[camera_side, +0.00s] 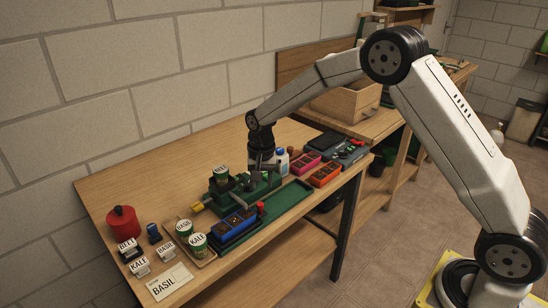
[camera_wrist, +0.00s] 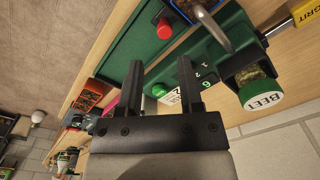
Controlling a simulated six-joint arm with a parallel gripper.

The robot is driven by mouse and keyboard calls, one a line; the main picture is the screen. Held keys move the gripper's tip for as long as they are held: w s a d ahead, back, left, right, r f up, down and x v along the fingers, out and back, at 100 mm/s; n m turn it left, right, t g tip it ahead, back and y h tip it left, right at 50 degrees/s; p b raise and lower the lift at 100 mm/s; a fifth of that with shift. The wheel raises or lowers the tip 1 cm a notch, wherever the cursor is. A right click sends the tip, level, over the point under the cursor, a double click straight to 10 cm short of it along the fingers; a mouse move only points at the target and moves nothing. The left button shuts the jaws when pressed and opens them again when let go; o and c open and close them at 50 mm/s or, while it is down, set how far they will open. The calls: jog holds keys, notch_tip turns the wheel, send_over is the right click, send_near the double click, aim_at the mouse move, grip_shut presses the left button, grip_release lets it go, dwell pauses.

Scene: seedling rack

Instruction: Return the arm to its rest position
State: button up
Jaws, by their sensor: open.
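My gripper (camera_wrist: 160,82) is open in the wrist view, with a gap between its two dark fingers and nothing held. In the side view my gripper (camera_side: 262,168) points down over the green rack area on the wooden bench. A green machine (camera_side: 240,194) stands just below and left of it. A jar with a green lid marked BEET (camera_wrist: 262,92) stands on that machine in the wrist view. Whether the fingertips touch anything in the side view is hard to tell.
A green tray (camera_side: 290,200) lies in front, with a blue box (camera_side: 236,224) at its left. Pink (camera_side: 305,164) and orange (camera_side: 325,175) boxes are to the right. Lidded jars (camera_side: 197,243), label stands and a red container (camera_side: 123,222) fill the left end. Air above the bench is clear.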

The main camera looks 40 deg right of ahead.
jog(key=s+r+n+t, duration=0.1)
jog(key=s+n, duration=0.3)
jog(key=s, duration=0.8)
jog(key=s+d+r+n+t, duration=0.1)
jog(key=s+n, duration=0.3)
jog(key=s, duration=0.8)
jog(key=shift+r, duration=0.75)
jog(key=shift+d, duration=0.1)
